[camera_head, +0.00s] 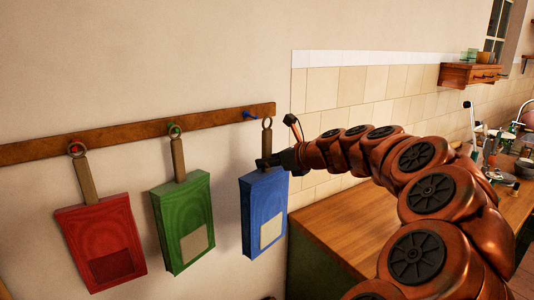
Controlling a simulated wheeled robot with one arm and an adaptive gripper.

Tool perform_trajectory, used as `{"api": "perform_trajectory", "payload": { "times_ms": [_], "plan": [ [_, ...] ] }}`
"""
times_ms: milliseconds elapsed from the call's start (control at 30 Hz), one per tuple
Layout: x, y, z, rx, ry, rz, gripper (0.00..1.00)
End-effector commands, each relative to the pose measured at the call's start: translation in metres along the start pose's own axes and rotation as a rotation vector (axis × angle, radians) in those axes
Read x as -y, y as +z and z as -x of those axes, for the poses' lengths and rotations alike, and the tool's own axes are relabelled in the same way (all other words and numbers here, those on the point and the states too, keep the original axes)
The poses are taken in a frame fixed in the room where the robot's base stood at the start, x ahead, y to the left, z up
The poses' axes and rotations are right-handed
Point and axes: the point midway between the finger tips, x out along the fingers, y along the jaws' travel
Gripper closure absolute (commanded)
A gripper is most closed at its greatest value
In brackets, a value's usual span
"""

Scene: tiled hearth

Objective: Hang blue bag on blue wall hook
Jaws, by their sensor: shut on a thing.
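The blue bag (262,200) hangs upright in front of the wall at the right end of the wooden rail (120,134). Its strap runs up to a metal ring (267,123). The blue wall hook (250,115) is near the rail's right end, and the ring appears just to its right, apart from it in this view. My gripper (264,162) comes in from the right and is shut on the blue bag at the base of its strap. The fingers partly cover that spot. The depth gap between ring and hook cannot be told.
A green bag (182,220) hangs by its ring on the rail to the left, and a red bag (100,240) hangs further left. A wooden counter (345,228) stands to the right below my arm. A small wooden shelf (470,75) is on the tiled wall.

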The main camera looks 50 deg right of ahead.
Motion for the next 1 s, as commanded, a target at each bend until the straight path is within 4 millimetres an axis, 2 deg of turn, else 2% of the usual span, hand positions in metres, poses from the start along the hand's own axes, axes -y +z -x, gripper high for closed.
{"api": "perform_trajectory", "payload": {
  "times_ms": [233,633,1000],
  "plan": [
    [0.010,-0.004,0.008,0.001,-0.022,-0.009,1.00],
    [0.009,0.000,0.009,-0.019,-0.022,-0.009,1.00],
    [0.014,0.006,-0.011,-0.019,-0.021,-0.008,1.00]
  ]
}}
